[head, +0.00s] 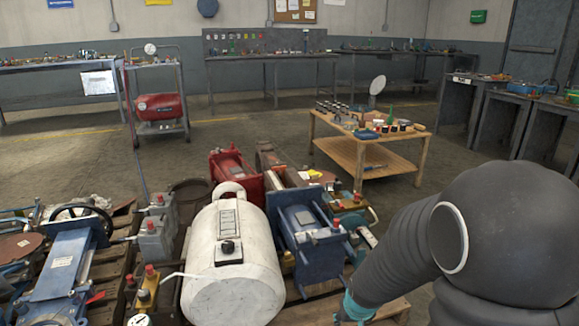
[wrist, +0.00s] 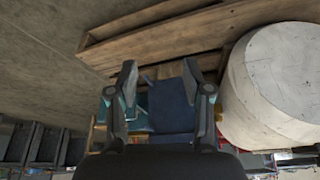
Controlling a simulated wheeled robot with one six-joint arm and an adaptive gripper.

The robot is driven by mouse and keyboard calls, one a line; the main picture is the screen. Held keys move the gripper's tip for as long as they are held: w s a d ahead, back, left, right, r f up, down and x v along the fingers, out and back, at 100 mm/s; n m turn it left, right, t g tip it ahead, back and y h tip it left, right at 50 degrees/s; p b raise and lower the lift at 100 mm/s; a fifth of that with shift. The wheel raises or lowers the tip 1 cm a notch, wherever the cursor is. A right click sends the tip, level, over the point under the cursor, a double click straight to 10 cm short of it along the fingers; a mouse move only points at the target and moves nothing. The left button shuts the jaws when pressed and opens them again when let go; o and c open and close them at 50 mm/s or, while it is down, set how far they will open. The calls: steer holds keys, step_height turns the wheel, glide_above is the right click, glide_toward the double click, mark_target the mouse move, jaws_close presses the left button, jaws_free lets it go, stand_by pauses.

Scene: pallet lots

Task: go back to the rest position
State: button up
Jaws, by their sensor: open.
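My gripper (wrist: 158,78) shows in the wrist view with its two dark fingers spread apart and no object gripped between them. Behind the fingers are a blue machine part (wrist: 172,112) and wooden pallet boards (wrist: 150,48). A white cylinder (wrist: 275,85) is at the right of that view. In the head view my dark arm fills the lower right and reaches down toward the pallet's right edge; the fingers are hidden or out of frame there. The white cylinder (head: 232,262) and a blue machine (head: 305,232) stand left of my arm.
Pallets in front hold a blue device with a handwheel (head: 65,262), grey boxes (head: 155,238) and red machines (head: 235,172). Open floor (head: 235,128) lies between pallets and far benches.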

steer(key=s+r+p, duration=0.2)
steer(key=s+r, duration=0.4)
steer(key=r, duration=0.4)
steer(key=s+r+p, duration=0.3)
steer(key=s+r, duration=0.4)
steer(key=r, duration=0.3)
steer(key=s+r+t+p, duration=0.1)
steer(key=s+r+p, duration=0.2)
steer(key=s+r, duration=0.4)
step_height(320, 180, up, 3)
steer(key=shift+s+d+r, duration=0.1)
steer(key=shift+s+d, duration=0.05)
steer(key=shift+d, duration=0.2)
